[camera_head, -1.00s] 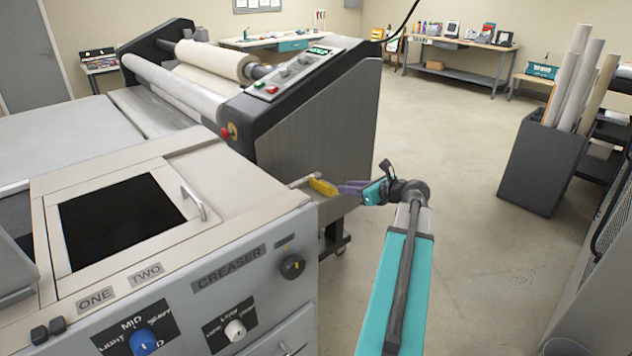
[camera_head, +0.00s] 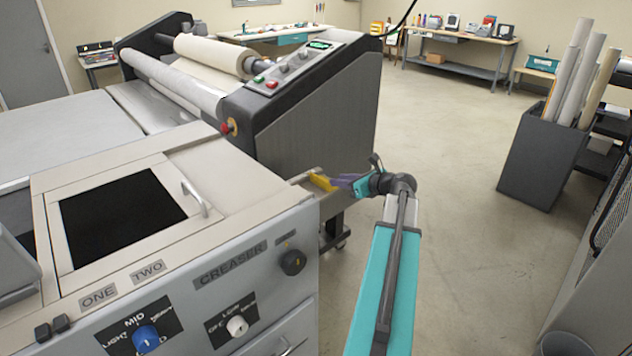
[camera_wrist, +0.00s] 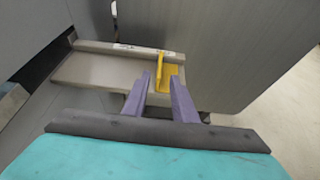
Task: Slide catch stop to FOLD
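The catch stop (camera_head: 322,182) is a small yellow angled piece on a pale tray (camera_wrist: 95,70) at the right end of the creaser. In the wrist view the yellow stop (camera_wrist: 162,70) has an upright fin and a flat part at the tray's right side. My gripper (camera_head: 342,181) has purple fingers and is just right of the stop. In the wrist view my gripper (camera_wrist: 162,80) is open, with the stop ahead of and partly between the fingertips. I cannot tell whether they touch it. Small marks along the tray's back edge are too small to read.
The creaser (camera_head: 215,290) with knobs and labels fills the lower left. The laminator (camera_head: 320,110) stands behind the tray, its grey side panel close to my gripper. A bin of paper rolls (camera_head: 545,155) stands at the right. The floor (camera_head: 450,190) between is clear.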

